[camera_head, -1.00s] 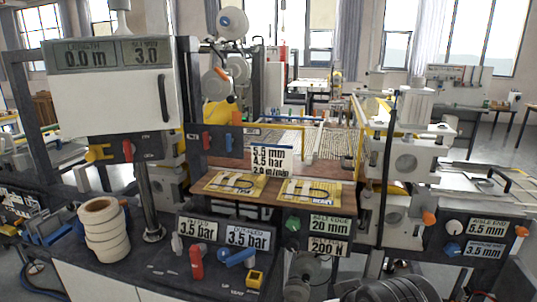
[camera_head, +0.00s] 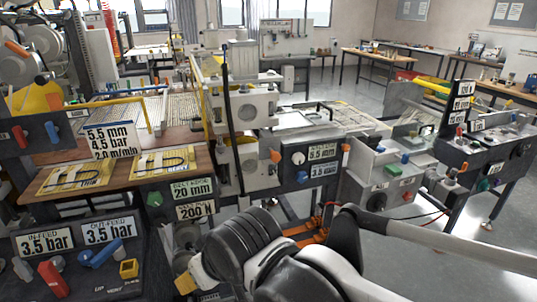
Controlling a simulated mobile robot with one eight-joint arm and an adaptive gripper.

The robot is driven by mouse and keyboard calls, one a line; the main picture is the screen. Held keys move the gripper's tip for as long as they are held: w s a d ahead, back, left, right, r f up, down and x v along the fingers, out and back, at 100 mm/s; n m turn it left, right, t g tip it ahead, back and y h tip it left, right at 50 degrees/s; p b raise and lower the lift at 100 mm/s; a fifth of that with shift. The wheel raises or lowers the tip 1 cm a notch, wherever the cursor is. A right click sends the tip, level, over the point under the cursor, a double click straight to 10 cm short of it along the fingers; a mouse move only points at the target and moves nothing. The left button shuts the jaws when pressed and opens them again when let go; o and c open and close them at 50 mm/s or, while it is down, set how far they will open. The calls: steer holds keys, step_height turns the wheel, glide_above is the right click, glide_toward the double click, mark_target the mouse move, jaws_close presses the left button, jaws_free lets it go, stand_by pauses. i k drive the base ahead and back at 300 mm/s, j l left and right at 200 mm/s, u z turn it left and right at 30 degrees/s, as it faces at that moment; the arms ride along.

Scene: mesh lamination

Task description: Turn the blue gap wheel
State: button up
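The blue gap wheel (camera_head: 302,177) is a small blue knob on a dark control panel (camera_head: 277,172), right of centre. It sits below a white knob (camera_head: 298,158). The display beside the white knob (camera_head: 322,152) reads 5.5 mm. The display beside the blue wheel (camera_head: 323,170) reads 3.5 mm. An orange knob is on each side of the panel, the left one (camera_head: 275,156) and the right one (camera_head: 346,148). My arm crosses the lower middle and right, in front of and below the panel. I cannot make out my gripper's fingers, and nothing is seen touching the wheel.
At lower left are a red lever (camera_head: 53,279) and a blue lever (camera_head: 100,252) under two 3.5 bar displays. A green knob (camera_head: 155,199) sits beside the 20 mm display. Another machine (camera_head: 395,180) stands to the right. Open grey floor (camera_head: 425,265) shows at lower right.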

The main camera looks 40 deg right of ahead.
mark_target(301, 177)
steer(key=l+z, duration=0.1)
steer(key=z, duration=1.35)
